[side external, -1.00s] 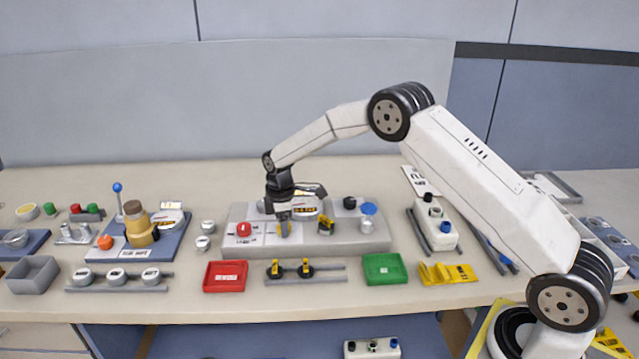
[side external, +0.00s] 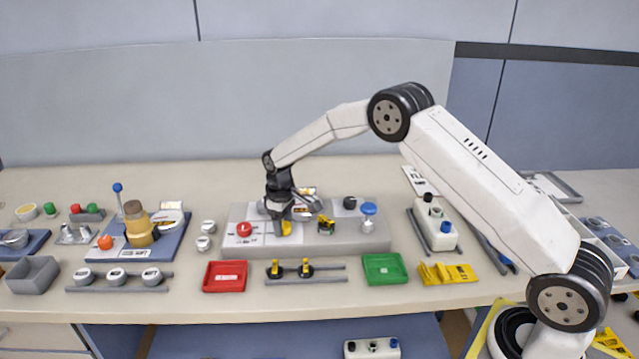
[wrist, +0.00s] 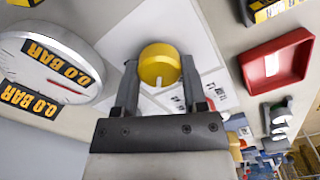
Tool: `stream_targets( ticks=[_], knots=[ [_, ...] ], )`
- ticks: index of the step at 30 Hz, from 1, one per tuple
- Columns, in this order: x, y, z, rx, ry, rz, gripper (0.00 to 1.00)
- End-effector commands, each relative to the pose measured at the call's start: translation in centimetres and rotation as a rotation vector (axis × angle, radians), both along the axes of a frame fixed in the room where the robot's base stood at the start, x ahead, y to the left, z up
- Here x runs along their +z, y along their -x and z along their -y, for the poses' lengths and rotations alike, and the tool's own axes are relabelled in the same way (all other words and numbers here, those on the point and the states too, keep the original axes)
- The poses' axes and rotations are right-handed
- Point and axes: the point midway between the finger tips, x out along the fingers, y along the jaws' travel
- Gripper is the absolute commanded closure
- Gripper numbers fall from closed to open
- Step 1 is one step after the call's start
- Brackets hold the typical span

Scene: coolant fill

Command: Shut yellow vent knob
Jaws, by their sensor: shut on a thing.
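The yellow vent knob (wrist: 159,63) sits between the two fingers of my gripper (wrist: 158,68) in the wrist view. The fingers are shut on its sides. A pale pointer mark on the knob points down toward my gripper's base in that view. In the side view my gripper (side external: 283,222) reaches down onto the left part of the grey panel (side external: 322,248), and the yellow knob (side external: 286,228) shows partly beside the fingers.
A red knob (side external: 244,230) is close on the left. A round gauge reading 0.0 BAR (wrist: 48,66) is close beside my gripper. A black-and-yellow valve (side external: 326,226) and a blue-topped post (side external: 369,210) stand to the right. A red tray (side external: 225,289) lies in front.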

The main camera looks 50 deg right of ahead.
Motion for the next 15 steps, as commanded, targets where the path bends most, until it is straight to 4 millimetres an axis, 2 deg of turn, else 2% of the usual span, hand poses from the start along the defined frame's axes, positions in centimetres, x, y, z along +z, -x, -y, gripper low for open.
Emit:
stream_targets(
  ticks=[15],
  knots=[
    [0.11, -0.03, 0.14, -0.490, 0.000, 0.000, 1.00]
  ],
)
